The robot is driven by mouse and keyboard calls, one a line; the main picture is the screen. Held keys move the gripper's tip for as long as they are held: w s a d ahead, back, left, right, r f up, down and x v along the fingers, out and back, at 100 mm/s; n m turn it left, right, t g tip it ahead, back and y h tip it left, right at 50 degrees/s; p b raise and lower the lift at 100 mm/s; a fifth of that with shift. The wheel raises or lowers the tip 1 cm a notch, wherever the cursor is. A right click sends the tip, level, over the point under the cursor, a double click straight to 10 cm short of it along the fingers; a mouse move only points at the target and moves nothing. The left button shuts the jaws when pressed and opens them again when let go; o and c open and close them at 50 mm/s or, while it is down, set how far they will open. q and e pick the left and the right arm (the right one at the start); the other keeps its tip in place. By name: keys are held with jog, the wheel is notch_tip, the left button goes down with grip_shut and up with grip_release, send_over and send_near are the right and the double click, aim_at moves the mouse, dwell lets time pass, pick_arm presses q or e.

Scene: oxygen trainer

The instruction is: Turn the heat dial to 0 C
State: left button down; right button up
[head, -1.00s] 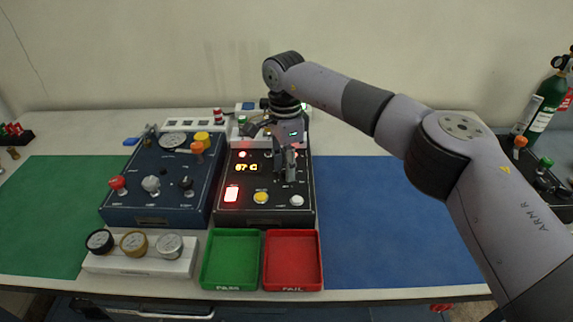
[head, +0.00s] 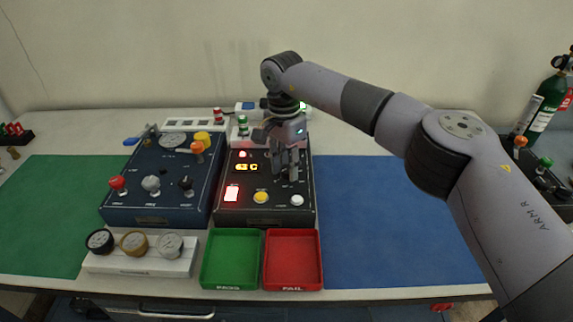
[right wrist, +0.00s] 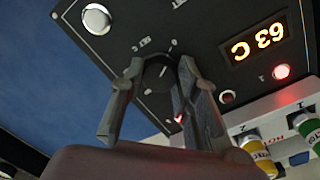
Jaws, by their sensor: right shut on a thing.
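The heat dial (right wrist: 156,72) is a dark round knob on the black panel of the control box (head: 240,200). My right gripper (head: 286,174) comes down on it from above. In the right wrist view its two fingers (right wrist: 158,68) are closed on either side of the dial. In the head view the gripper hides the dial. The orange display (right wrist: 258,42) reads 63 C in the right wrist view; it also shows in the head view (head: 246,167), where its digits are blurred. My left gripper is not in view.
A lit red lamp (right wrist: 281,72) and a white button (right wrist: 96,18) sit near the dial. A blue box (head: 150,205) with knobs stands to the left. A green tray (head: 230,282) and a red tray (head: 293,282) lie in front. The blue mat (head: 400,240) is clear.

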aim_at(285, 168)
jog(key=shift+w+r, duration=0.1)
jog(key=o, duration=1.2)
jog(key=shift+c, duration=0.2)
notch_tip(285, 168, up, 12)
jog(key=shift+w+a, duration=0.15)
jog(key=shift+a, duration=0.05)
